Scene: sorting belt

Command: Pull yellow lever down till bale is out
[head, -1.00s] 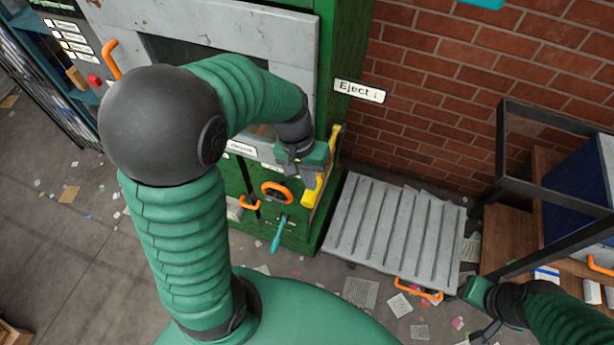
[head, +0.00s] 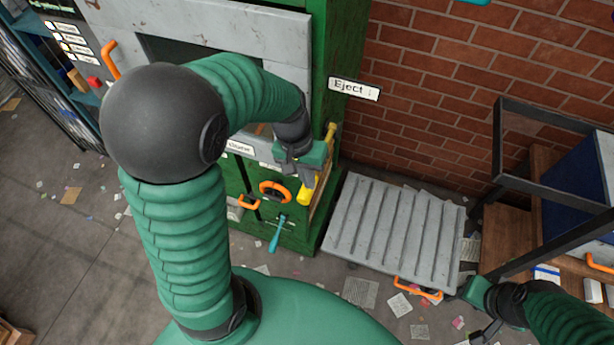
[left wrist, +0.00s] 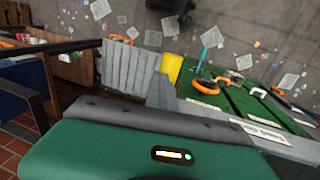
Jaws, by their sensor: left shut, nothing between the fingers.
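The yellow lever (head: 307,195) is on the right side of the green baler (head: 322,45), below the "Eject" sign (head: 354,88). Its thick yellow end points down, and a thinner yellow part shows higher up. My left gripper (head: 308,180) is shut and empty, with its fingertips right at the lever's thick end. In the left wrist view the grey finger (left wrist: 160,91) is close beside the yellow lever (left wrist: 172,67); I cannot tell if they touch. No bale is visible; my left arm hides part of the baler front.
A ribbed grey platform (head: 393,233) with an orange handle stands bare to the right of the baler. An orange wheel (head: 275,191) and a teal lever (head: 277,235) are on the baler front. A dark-framed cart (head: 545,121) stands at right. Paper scraps litter the floor.

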